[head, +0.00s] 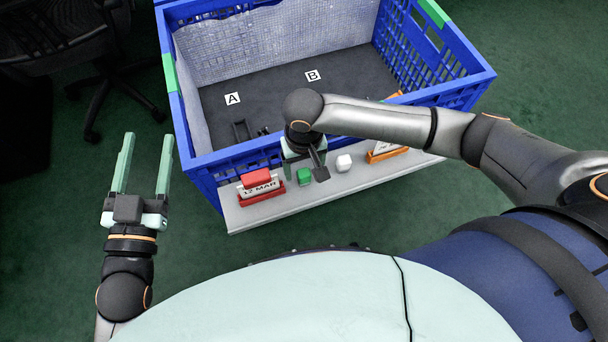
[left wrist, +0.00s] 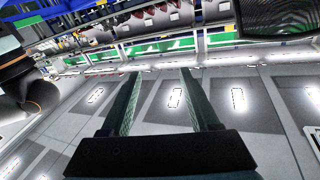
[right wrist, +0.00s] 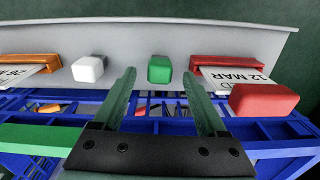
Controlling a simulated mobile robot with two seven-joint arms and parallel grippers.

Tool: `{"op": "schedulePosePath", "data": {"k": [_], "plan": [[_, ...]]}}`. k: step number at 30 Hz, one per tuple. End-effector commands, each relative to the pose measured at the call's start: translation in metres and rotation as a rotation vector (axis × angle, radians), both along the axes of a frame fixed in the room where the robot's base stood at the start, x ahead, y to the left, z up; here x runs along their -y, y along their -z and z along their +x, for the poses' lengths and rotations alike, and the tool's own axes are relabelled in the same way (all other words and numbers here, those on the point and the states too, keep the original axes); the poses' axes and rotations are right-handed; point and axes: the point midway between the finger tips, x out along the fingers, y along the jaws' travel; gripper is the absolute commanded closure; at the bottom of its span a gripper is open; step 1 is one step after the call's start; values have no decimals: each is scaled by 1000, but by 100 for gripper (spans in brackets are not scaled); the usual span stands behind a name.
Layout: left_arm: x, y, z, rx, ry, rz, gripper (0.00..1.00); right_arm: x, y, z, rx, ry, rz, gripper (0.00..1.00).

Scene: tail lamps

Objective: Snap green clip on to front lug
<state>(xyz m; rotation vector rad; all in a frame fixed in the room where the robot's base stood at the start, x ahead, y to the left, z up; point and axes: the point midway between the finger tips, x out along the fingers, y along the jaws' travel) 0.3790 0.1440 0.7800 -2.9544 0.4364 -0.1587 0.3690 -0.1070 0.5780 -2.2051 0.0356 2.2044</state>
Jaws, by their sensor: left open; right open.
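The green clip (head: 304,176) is a small green block on the grey ledge at the crate's front. It also shows in the right wrist view (right wrist: 159,69), ahead of and between the fingertips. My right gripper (right wrist: 163,80) is open and empty, pointing down close to the green clip, not closed on it. My left gripper (head: 145,145) is open and empty, left of the crate over the floor. Small dark fittings (head: 241,131) show inside the crate near its front wall. I cannot tell which part is the front lug; my right arm hides part of the crate.
The blue crate (head: 335,117) has a grey ledge (head: 262,212) along its front. A white block (head: 344,163) is right of the green clip, a red block (head: 257,176) left by a red card holder. An orange card holder (head: 378,157) is farther right. Labels A and B are inside.

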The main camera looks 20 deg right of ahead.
Motion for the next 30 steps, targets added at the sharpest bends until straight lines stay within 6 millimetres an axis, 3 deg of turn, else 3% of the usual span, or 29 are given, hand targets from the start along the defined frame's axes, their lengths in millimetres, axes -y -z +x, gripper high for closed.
{"op": "schedulePosePath", "data": {"k": [9, 20, 30], "plan": [[4, -58, -9, 249, 35, 1, 38, 1, 23, 0, 0, -1, -1, 25], [5, -69, -12, 290, 41, 0, 38, 1, 26, 0, 0, 0, -1, 25], [5, -69, -12, 289, 40, -1, 38, 1, 26, 0, 0, 0, -1, 62]]}}
